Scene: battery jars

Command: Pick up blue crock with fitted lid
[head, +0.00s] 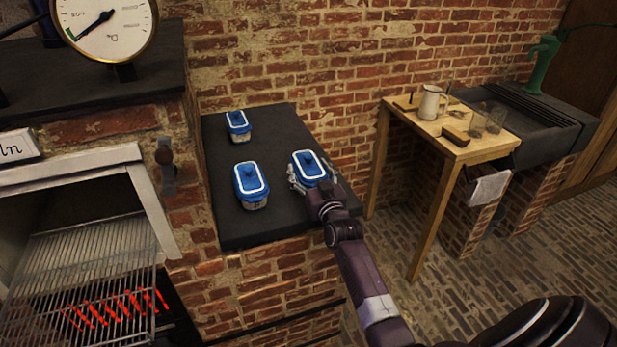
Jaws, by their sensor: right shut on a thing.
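Three blue crocks with white-rimmed fitted lids stand on a dark stone counter (270,228). One crock (238,122) is at the back left, one (251,184) at the front left, and one (309,166) at the right. My right gripper (311,180) is shut on the right-hand crock, its fingers low on either side of it. My arm hides part of that crock's front and base, so I cannot tell whether it touches the counter. My left gripper is not in view.
An oven with a wire rack (85,262) and glowing red elements is at the left, with a dial gauge (104,25) above. A wooden table (450,142) with a white jug (430,103) stands right, beside a dark sink (540,115). The counter's middle front is clear.

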